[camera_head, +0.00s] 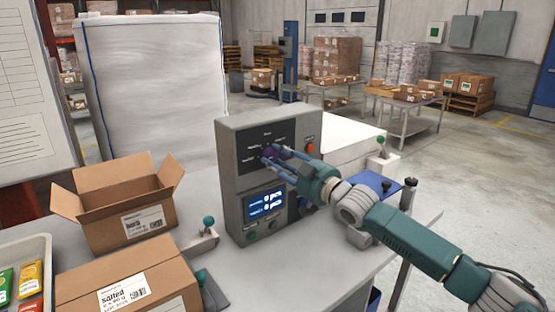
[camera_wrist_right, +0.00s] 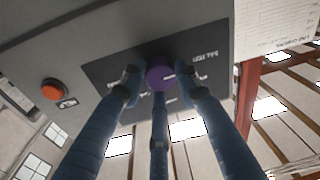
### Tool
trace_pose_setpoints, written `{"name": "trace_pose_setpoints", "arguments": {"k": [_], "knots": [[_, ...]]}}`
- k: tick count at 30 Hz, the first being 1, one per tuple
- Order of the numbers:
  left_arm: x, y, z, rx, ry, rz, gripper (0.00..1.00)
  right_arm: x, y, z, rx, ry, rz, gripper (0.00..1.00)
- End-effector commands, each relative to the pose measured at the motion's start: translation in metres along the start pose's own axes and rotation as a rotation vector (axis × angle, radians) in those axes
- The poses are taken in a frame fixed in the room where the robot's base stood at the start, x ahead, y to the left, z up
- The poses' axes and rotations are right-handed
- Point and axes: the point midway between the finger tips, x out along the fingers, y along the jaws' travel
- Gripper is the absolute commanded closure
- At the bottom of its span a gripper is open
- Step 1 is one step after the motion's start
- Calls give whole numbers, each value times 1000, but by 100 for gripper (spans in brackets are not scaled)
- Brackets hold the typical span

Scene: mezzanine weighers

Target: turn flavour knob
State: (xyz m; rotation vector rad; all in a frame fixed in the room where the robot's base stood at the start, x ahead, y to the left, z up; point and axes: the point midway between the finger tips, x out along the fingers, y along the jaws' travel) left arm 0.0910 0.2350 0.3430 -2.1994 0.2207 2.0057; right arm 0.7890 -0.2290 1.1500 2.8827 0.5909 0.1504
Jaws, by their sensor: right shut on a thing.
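The flavour knob (camera_head: 268,153) is a purple round knob on the black label panel of a grey control box (camera_head: 229,190). The fingers hide part of the knob and panel. My left gripper is not in view.
An orange button (camera_head: 310,148) sits right of the knob; a lit display (camera_head: 264,205) is below. An open carton (camera_head: 128,215), a closed carton labelled "salted" (camera_head: 125,280) and a tray of packets (camera_head: 42,250) stand left on the table. Green-knobbed levers flank the box.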

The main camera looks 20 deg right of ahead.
Motion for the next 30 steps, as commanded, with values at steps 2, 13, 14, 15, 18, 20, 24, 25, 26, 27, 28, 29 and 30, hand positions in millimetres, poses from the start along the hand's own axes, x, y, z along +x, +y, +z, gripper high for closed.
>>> {"name": "trace_pose_setpoints", "arguments": {"k": [2,13,14,15,18,20,24,25,26,27,28,29,30], "knots": [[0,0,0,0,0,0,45,0,1,-1,-3,2,1,95],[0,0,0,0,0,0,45,0,0,-1,0,1,0,50],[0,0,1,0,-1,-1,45,0,0,0,0,1,0,50],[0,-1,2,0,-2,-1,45,0,0,0,0,1,0,50],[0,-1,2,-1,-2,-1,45,-6,0,1,1,-1,1,50],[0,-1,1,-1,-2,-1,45,-13,0,2,1,-1,0,50],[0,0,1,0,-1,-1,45,-40,0,3,0,-3,0,50],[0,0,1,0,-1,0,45,-47,0,3,1,-4,0,50],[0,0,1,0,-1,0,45,-54,0,3,-1,-3,0,50],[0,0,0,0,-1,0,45,-63,0,2,-2,-3,-1,50],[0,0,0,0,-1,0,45,-70,0,3,-2,-4,0,50],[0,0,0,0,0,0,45,-76,0,3,-1,-4,1,50],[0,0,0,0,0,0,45,-83,0,2,-1,-3,0,50]]}}
